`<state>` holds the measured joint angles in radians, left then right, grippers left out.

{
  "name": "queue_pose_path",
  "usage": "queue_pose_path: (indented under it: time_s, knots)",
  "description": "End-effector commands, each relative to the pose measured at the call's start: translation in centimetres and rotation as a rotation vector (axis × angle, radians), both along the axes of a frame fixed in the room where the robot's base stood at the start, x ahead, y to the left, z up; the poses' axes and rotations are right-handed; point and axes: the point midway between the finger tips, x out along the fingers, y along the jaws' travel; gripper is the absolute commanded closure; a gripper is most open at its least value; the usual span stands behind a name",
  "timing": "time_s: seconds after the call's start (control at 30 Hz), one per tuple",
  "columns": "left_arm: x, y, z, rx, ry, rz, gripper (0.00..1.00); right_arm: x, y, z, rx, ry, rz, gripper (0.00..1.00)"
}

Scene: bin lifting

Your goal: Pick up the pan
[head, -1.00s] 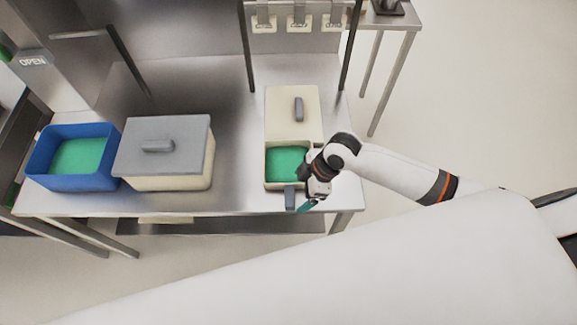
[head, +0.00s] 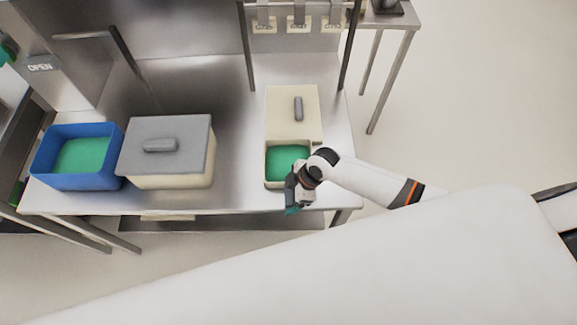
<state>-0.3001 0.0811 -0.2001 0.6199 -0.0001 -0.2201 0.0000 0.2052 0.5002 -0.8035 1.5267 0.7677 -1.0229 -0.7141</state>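A cream pan (head: 267,168) with green contents (head: 288,163) stands at the front right of the steel table, in front of a lidded cream bin. My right gripper (head: 292,207) is at the pan's front side, where its grey handle (head: 289,187) sticks out. Teal fingertips show low, just past the table's front edge. The gripper and wrist hide most of the handle and the pan's front right corner. I cannot tell whether the fingers are closed around the handle. My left gripper is not in view.
The steel table (head: 240,165) also holds a blue bin (head: 75,185) and a cream bin with a grey lid (head: 165,150) at left. The lidded cream bin (head: 293,112) stands directly behind the pan. A clear stretch of table lies left of the pan.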

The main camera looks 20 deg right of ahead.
Motion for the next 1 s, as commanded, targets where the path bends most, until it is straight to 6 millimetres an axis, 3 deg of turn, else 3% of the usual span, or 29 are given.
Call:
queue_pose_path:
  time_s: [0.03,0.23,0.63,1.0]
  knots:
    - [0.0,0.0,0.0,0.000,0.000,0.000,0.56,0.0,0.0,0.0,0.000,0.000,0.000,0.24]
    - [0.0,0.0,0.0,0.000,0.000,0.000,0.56,0.0,0.0,0.0,0.000,0.000,0.000,0.57]
    - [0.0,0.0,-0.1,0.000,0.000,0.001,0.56,0.1,0.0,0.8,0.001,-0.003,0.001,0.58]
    - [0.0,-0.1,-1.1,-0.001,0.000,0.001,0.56,0.2,0.0,5.8,0.001,-0.008,0.002,0.58]
